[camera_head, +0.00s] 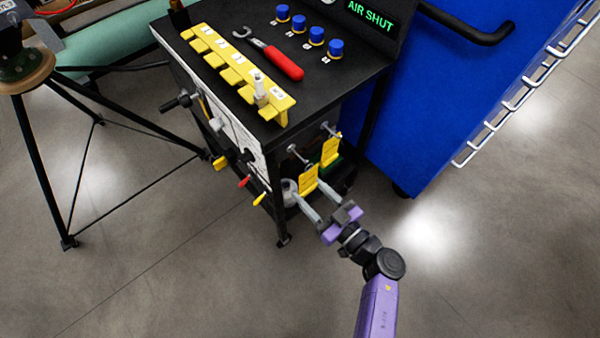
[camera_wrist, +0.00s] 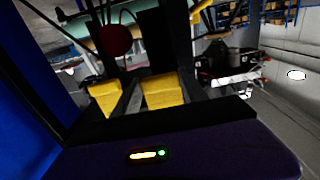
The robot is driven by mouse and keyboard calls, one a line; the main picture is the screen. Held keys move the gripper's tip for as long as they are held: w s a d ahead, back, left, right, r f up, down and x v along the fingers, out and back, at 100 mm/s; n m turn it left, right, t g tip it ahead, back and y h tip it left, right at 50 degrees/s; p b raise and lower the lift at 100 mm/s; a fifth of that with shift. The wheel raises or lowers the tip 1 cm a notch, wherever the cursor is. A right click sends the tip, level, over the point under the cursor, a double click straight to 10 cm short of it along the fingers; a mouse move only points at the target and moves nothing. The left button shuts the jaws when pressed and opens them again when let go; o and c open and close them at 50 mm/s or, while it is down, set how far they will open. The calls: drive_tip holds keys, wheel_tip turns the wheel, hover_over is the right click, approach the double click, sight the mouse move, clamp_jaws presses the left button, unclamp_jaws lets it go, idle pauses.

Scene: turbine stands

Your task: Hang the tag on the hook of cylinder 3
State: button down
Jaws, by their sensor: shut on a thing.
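My gripper (camera_head: 309,192) is beside the lower side of the black stand. It is shut on a yellow tag (camera_head: 308,180), which stands between its grey fingers. The held tag also shows in the wrist view (camera_wrist: 165,92). A metal hook (camera_head: 295,150) sticks out of the stand just above the held tag; I see a gap between them, but depth is hard to judge. A second yellow tag (camera_head: 330,152) hangs at another hook (camera_head: 327,129), up and to the right. I cannot read which hook belongs to cylinder 3.
The stand's black top (camera_head: 330,75) carries a yellow rack (camera_head: 235,72), a red-handled wrench (camera_head: 270,55) and several blue knobs (camera_head: 316,36). A display reads AIR SHUT (camera_head: 371,15). A blue cabinet (camera_head: 440,100) stands close on the right. Lower left floor is clear.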

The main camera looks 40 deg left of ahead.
drive_tip(key=shift+s+d+p, duration=0.15)
drive_tip(key=shift+d+p, duration=0.75)
drive_tip(key=shift+d, duration=1.1)
